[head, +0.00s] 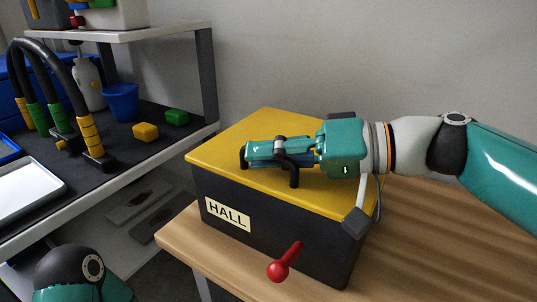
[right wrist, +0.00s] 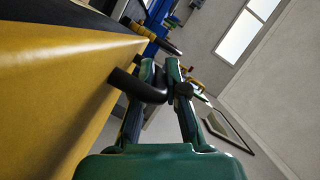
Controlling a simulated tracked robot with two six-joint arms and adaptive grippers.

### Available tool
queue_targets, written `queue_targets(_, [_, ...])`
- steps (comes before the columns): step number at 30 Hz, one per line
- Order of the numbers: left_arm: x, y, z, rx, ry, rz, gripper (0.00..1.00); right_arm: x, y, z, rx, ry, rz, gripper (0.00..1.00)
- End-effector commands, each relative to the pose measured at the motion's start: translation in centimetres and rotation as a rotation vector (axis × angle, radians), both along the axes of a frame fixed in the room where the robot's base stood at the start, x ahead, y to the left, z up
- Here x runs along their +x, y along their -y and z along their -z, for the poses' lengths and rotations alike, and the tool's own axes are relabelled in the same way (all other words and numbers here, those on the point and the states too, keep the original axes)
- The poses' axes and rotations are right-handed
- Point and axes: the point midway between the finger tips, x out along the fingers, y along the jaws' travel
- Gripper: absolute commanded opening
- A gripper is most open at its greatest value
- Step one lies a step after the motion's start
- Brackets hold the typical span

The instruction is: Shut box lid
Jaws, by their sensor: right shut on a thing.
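A dark box (head: 270,226) with a "HALL" label stands on a wooden table. Its yellow lid (head: 225,150) lies flat across the top, and I see no clear gap along the front edge. A red-knobbed lever (head: 284,262) sticks out of the front. My right gripper (head: 264,151) lies low over the lid, coming from the right. In the right wrist view, its fingers (right wrist: 167,72) are closed around a black handle (right wrist: 137,84) on the lid. The fingers partly hide the handle. My left gripper is out of view; only part of that arm shows at lower left.
The wooden table (head: 430,240) is bare to the right of the box. A shelf unit (head: 120,165) at left holds a blue cup (head: 121,102), yellow and green blocks, a bottle, a white tray and black curved bars. A grey wall stands behind.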

Motion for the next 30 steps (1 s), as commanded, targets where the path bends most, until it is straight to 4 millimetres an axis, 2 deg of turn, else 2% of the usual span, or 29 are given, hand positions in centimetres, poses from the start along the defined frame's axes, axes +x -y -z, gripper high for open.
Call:
queue_targets(3, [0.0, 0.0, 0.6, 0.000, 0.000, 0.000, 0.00, -0.1, -0.1, 0.6, -0.011, 0.015, -0.002, 0.00])
queue_targets(15, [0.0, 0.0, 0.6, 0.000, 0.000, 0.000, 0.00, -0.2, -0.1, 1.0, -0.020, 0.013, -0.007, 0.00])
queue_targets(16, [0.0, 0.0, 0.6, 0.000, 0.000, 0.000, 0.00, -0.2, -0.1, 1.0, -0.020, 0.012, -0.007, 0.15])
queue_targets(18, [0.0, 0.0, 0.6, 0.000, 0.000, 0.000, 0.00, -0.2, -0.1, 1.0, -0.020, 0.011, -0.007, 0.23])
queue_targets(26, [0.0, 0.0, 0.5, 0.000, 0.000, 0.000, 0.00, -0.1, 0.0, 0.9, -0.018, 0.015, -0.003, 0.23])
queue_targets(30, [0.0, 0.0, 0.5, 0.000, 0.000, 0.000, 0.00, -0.1, 1.1, 0.6, -0.016, 0.018, 0.002, 0.23])
